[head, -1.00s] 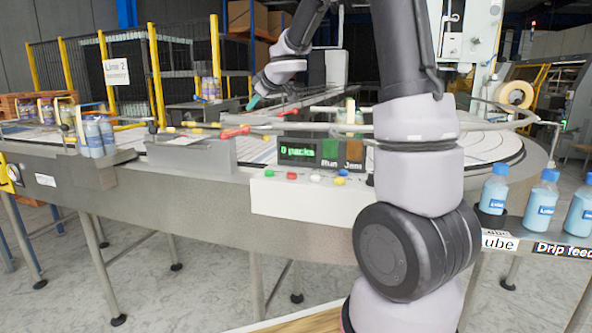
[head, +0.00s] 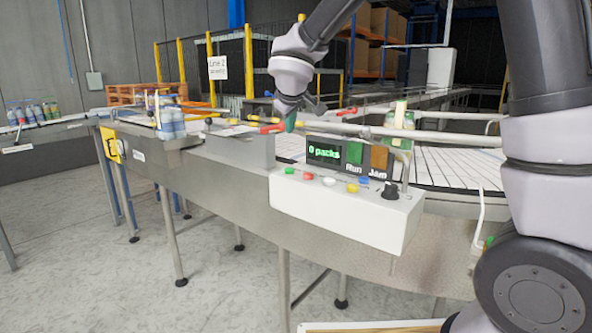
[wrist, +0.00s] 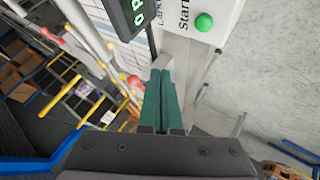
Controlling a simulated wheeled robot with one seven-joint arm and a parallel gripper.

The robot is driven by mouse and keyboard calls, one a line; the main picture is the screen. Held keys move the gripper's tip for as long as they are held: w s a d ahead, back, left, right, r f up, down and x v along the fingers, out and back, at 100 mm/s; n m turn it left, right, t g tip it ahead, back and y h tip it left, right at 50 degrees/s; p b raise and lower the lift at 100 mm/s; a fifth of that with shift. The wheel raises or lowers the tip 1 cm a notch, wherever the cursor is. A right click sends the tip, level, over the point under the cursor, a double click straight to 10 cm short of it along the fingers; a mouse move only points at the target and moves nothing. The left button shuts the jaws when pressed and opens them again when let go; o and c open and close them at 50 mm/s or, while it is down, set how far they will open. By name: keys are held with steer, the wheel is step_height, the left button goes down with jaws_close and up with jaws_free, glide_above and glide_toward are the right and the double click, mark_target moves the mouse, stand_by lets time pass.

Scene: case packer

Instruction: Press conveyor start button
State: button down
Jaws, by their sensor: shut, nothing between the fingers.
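The white control box (head: 340,212) on the conveyor's front side has a row of coloured buttons. The green button (head: 289,170) is at its left end. In the wrist view the green button (wrist: 204,22) is beside the word "Start", at the top right of my fingertips and apart from them. My gripper (head: 290,123) points down above and behind the green button, left of the "0 packs" display (head: 324,153). In the wrist view its green fingers (wrist: 164,68) are together with nothing between them.
Red, white, yellow and blue buttons and a black knob (head: 390,191) sit right of the green one. The Run and Jam panels (head: 355,152) stand behind them. Blue bottles (head: 172,124) stand on the conveyor at the left. Guide rails run behind the display.

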mark_target(290, 170)
steer(key=shift+f, duration=4.4)
steer(key=shift+f, duration=0.1)
steer(key=shift+f, duration=0.3)
